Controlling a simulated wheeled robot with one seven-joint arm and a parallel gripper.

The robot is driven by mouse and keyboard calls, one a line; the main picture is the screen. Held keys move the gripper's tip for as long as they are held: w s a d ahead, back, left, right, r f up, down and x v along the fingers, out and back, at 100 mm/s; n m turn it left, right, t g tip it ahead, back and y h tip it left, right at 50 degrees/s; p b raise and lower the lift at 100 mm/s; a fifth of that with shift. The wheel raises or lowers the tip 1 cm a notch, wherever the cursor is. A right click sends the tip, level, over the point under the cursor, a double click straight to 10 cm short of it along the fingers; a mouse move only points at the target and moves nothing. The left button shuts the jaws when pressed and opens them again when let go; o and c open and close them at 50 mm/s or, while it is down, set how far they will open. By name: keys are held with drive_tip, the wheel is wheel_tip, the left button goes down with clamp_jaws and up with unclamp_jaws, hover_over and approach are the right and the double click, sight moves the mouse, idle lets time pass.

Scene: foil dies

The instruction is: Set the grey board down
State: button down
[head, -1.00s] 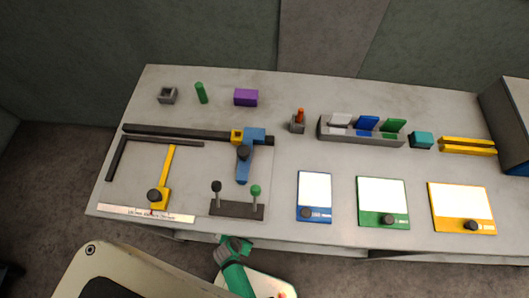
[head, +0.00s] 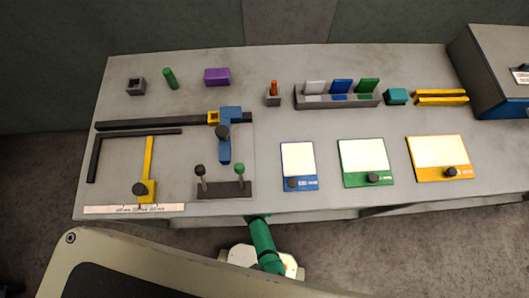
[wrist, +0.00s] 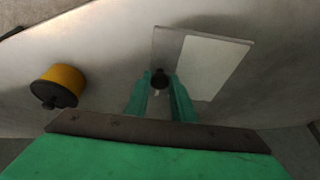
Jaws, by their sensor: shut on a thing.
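The grey board (wrist: 171,43) shows in the wrist view. It is a flat plate with a grey border, a pale panel and a dark knob (wrist: 159,78). My gripper (wrist: 160,92) has its two green fingers closed on either side of that knob. The board extends beyond the fingertips to the upper right, over a pale surface. I cannot tell whether it touches that surface. In the head view, my green arm shows at the table's front edge, but the fingertips and the grey board are not visible there.
In the wrist view, a yellow cylinder with a dark knob (wrist: 58,85) is left of my fingers. On the table (head: 265,180) in the head view lie blue (head: 298,184), green (head: 350,180) and yellow (head: 430,174) boards. A two-lever block (head: 222,190) stands near the front edge.

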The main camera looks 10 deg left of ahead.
drive_tip(key=shift+w+d+f, duration=0.3)
drive_tip(key=shift+w+f, duration=0.1)
drive_tip(key=shift+f, duration=0.15)
drive_tip(key=x, duration=0.2)
drive_tip(key=shift+s+d+f, duration=0.1)
drive_tip(key=shift+f, duration=0.2)
drive_tip(key=shift+s+f, duration=0.1)
drive_tip(key=shift+f, duration=0.4)
drive_tip(key=c, duration=1.5)
unclamp_jaws()
drive_tip(key=shift+r, duration=0.1)
drive_tip(key=shift+s+d+r, duration=0.1)
drive_tip(key=shift+s+r, duration=0.1)
drive_tip(key=shift+r, duration=0.3)
drive_tip(key=v, duration=1)
drive_tip(key=shift+s+a+r, duration=0.2)
drive_tip(key=shift+s+r, duration=0.05)
drive_tip(key=shift+r, duration=0.05)
